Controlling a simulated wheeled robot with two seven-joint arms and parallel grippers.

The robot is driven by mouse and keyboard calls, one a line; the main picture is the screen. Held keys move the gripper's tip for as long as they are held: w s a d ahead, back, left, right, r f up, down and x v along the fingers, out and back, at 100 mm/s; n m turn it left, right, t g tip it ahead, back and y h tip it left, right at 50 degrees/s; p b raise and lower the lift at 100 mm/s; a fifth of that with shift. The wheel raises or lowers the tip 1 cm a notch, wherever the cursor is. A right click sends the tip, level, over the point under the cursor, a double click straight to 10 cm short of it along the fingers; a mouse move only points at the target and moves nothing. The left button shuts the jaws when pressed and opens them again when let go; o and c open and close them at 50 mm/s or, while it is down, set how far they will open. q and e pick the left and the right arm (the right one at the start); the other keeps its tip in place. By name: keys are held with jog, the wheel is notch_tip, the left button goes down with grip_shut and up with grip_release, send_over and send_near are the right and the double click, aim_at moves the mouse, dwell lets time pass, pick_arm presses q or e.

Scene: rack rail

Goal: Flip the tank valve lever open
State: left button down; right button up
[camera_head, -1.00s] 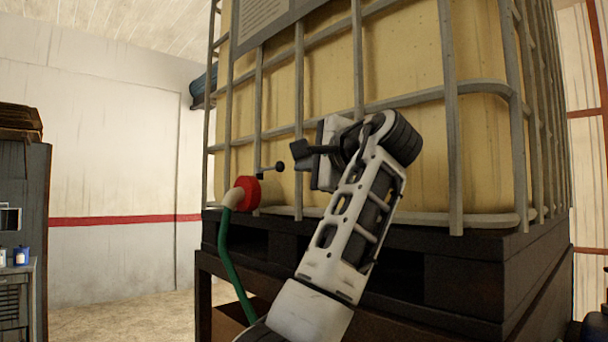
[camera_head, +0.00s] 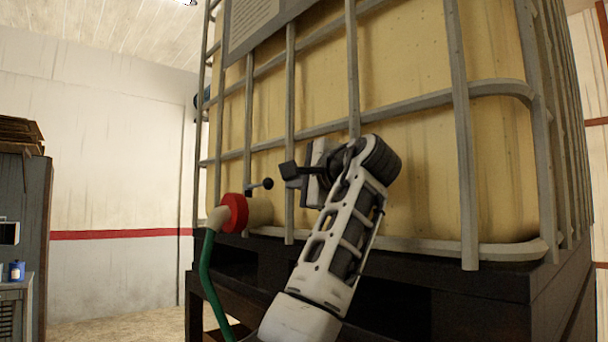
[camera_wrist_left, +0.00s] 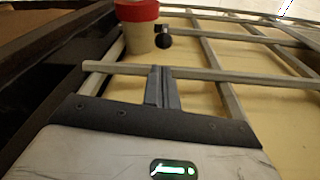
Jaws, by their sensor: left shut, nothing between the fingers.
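The yellowish tank (camera_head: 420,170) stands in a grey metal cage. Its valve (camera_head: 237,212) has a red collar and a pale outlet, low on the left of the tank. In the left wrist view the shut fingers (camera_wrist_left: 163,88) point toward the lever knob (camera_wrist_left: 163,41) and the red collar (camera_wrist_left: 137,10). My right gripper is not in view.
Grey cage bars (camera_head: 290,130) cross close to my left gripper. A green hose (camera_head: 207,285) hangs from the valve outlet. The tank rests on a dark pallet (camera_head: 480,290). A grey cabinet (camera_head: 30,220) stands at the far left, with open floor between.

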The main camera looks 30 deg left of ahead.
aim_at(257, 185)
pick_arm(q)
jog(key=p+x, duration=0.1)
jog(key=x, duration=0.4)
jog(key=shift+w+a, duration=0.15)
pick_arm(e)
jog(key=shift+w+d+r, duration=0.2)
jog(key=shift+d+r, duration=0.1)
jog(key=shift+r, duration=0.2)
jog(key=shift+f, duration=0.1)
